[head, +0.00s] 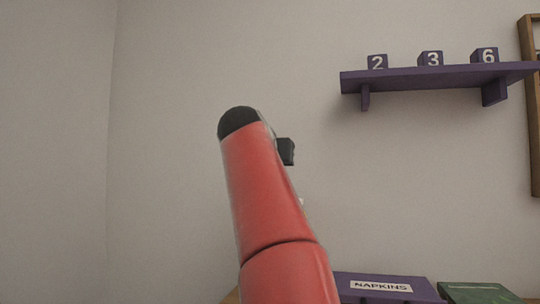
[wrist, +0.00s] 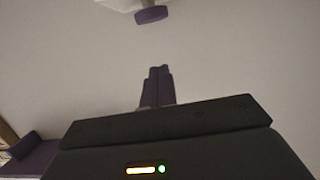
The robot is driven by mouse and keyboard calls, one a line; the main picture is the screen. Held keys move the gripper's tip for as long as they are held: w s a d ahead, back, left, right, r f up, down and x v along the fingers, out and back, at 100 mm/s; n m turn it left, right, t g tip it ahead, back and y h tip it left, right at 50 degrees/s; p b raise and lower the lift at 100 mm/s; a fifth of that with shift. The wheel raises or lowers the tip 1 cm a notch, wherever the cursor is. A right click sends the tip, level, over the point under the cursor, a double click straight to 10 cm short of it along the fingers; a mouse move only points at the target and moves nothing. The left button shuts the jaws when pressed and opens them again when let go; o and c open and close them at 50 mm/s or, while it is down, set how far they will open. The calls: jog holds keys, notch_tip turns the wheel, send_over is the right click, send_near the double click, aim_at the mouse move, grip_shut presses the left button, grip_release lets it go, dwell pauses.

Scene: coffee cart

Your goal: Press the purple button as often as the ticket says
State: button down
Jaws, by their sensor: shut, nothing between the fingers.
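The purple button (wrist: 151,15) shows at the top of the wrist view, on a white housing (wrist: 125,3) cut off by the frame edge. My gripper (wrist: 160,72) has its fingers shut together and empty, pointing toward the button. In the picture a strip of bare wall lies between the fingertips and the button, and I see no contact. In the head view my arm hides most of the gripper, and the button does not show. No ticket is seen in either view.
A purple shelf (head: 430,79) at the upper right holds blocks marked 2 (head: 377,62), 3 (head: 431,59) and 6 (head: 485,56). A wooden frame (head: 530,110) hangs beside it. A purple napkins box (head: 352,280) and a green box (head: 480,292) stand below. The wall's left side is bare.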

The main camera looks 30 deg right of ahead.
jog(key=shift+w+d+f, duration=0.95)
jog(key=shift+d+f, duration=0.05)
jog(key=shift+d, duration=0.1)
jog(key=shift+f, duration=1.3)
notch_tip(320, 180, down, 2)
jog(key=shift+f+b, duration=0.1)
jog(key=shift+b, duration=0.8)
jog(key=shift+a, duration=0.1)
jog(key=b+v, duration=0.1)
jog(key=v, duration=0.6)
jog(key=shift+s+a+r, duration=0.25)
jog(key=shift+r, duration=0.05)
